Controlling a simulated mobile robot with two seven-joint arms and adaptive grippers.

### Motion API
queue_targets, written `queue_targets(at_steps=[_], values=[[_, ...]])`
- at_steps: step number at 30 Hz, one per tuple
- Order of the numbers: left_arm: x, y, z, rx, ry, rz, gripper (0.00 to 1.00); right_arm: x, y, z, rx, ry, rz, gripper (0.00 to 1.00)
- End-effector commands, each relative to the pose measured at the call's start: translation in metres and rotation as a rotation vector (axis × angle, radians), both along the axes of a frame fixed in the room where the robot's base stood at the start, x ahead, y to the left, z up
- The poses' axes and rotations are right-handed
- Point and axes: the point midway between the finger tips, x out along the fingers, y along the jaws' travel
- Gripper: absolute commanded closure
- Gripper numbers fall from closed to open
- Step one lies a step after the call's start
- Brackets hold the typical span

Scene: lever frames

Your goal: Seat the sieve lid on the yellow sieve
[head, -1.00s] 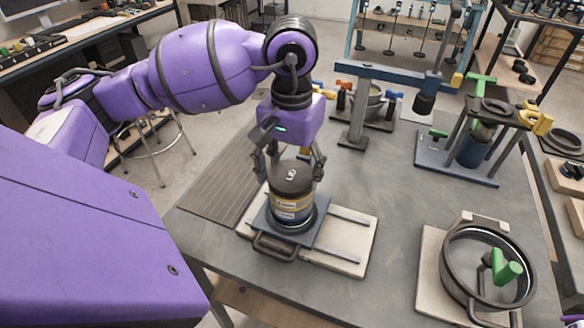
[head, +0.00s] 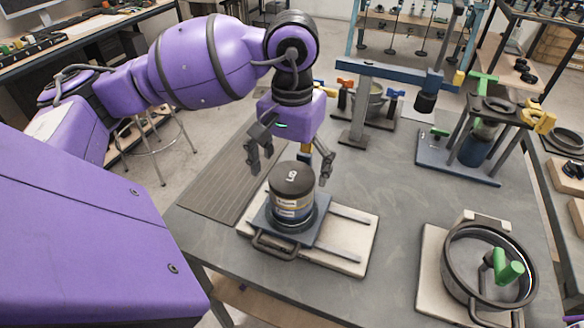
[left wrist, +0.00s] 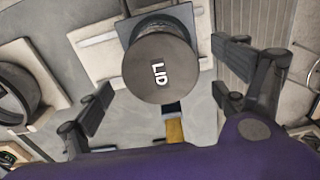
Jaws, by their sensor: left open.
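The sieve lid (head: 291,181) is a dark grey round cap marked "LID". The stack stands on a blue-grey plate. My left gripper (head: 289,170) is open just behind the lid, fingers spread wide and apart from it. In the left wrist view the lid (left wrist: 160,72) lies beyond the open fingers, holding nothing.
The plate (head: 283,240) rests on a pale base with rails. A round pan with a green handle (head: 508,271) stands at the front right. A blue press frame (head: 385,75) and a stand with a yellow clamp (head: 538,119) are behind. The table's middle is clear.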

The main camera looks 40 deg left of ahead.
Motion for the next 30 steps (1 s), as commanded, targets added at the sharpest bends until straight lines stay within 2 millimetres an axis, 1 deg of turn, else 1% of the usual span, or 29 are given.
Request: queue_targets(at_steps=[5,9,12,15,18,21,30], values=[[0.002,0.0,0.033,0.001,-0.008,0.0,0.1,0.0,0.0,0.0,0.001,0.0,-0.002,0.6],[0.002,0.0,0.064,0.001,-0.008,0.0,0.1,0.0,0.0,0.0,0.001,0.0,-0.003,0.6],[0.001,0.0,0.084,-0.001,-0.006,0.0,0.1,0.0,0.0,0.0,0.001,0.0,-0.003,0.6],[0.001,0.0,0.099,0.0,-0.005,-0.001,0.1,0.0,0.0,0.0,0.001,0.0,-0.003,0.6],[0.001,0.0,0.109,0.0,-0.004,0.0,0.1,0.0,0.0,0.0,0.001,0.0,-0.003,0.6],[0.0,0.0,0.113,0.0,-0.002,0.0,0.1,0.0,0.0,-0.001,0.001,0.0,-0.003,0.6],[0.0,0.0,0.115,0.0,-0.001,0.0,0.1,0.0,0.0,-0.001,0.002,0.0,-0.004,0.6]])
